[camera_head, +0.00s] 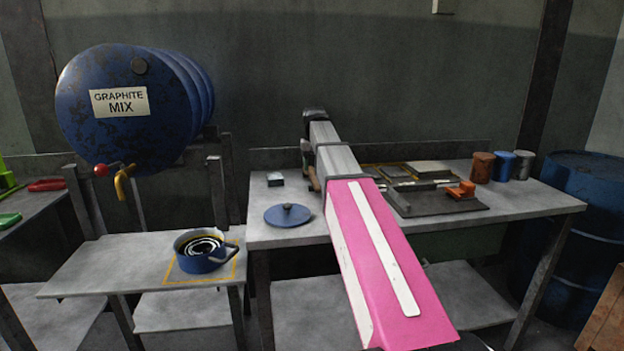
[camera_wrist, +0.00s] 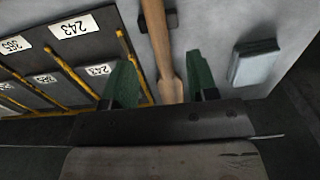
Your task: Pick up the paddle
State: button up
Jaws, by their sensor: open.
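The paddle (camera_wrist: 161,60) shows in the wrist view as a pale brown wooden shaft. It runs down from the top edge between the fingers and widens near my gripper. My gripper (camera_wrist: 160,72) is open, with one green finger on each side of the wood and gaps visible on both sides. The paddle's ends are out of view or hidden. In the head view only a small brown piece, likely the paddle (camera_head: 315,184), shows beside my arm over the right-hand bench. My arm hides most of that spot.
A grey block (camera_wrist: 255,63) lies right of the paddle, and a dark labelled rack (camera_wrist: 48,62) with yellow strips lies left. On the bench (camera_head: 268,235) sit a blue lid (camera_head: 288,215) and several cans. A blue pot (camera_head: 200,262) stands on the lower left table.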

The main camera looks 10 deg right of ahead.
aim_at(314, 180)
jog(key=shift+f, duration=2.85)
grip_shut()
